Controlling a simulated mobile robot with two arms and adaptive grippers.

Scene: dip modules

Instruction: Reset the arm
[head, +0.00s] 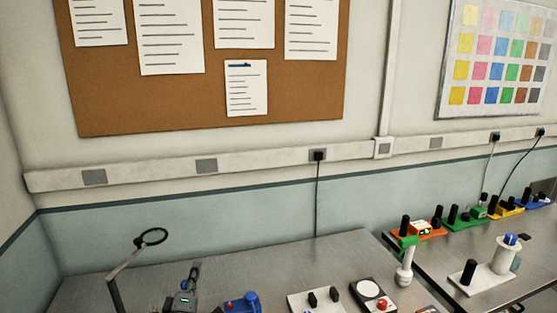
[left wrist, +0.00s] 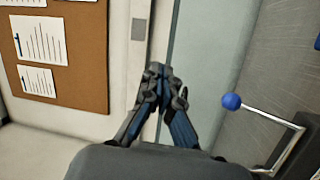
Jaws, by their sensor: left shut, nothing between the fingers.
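My left gripper (head: 192,270) shows at the bottom of the head view, left of centre, over the near table. In the left wrist view its dark fingers (left wrist: 160,70) meet at the tips. They are shut with nothing between them, pointing at the wall and clear of any object. My right gripper is not in the head view.
The grey table (head: 340,250) holds a ring on a bent arm (head: 152,237), a blue device (head: 240,303), a white panel with black knobs (head: 298,303) and a red-button box (head: 370,290). A blue ball on a metal rod (left wrist: 231,101) is right of my fingers.

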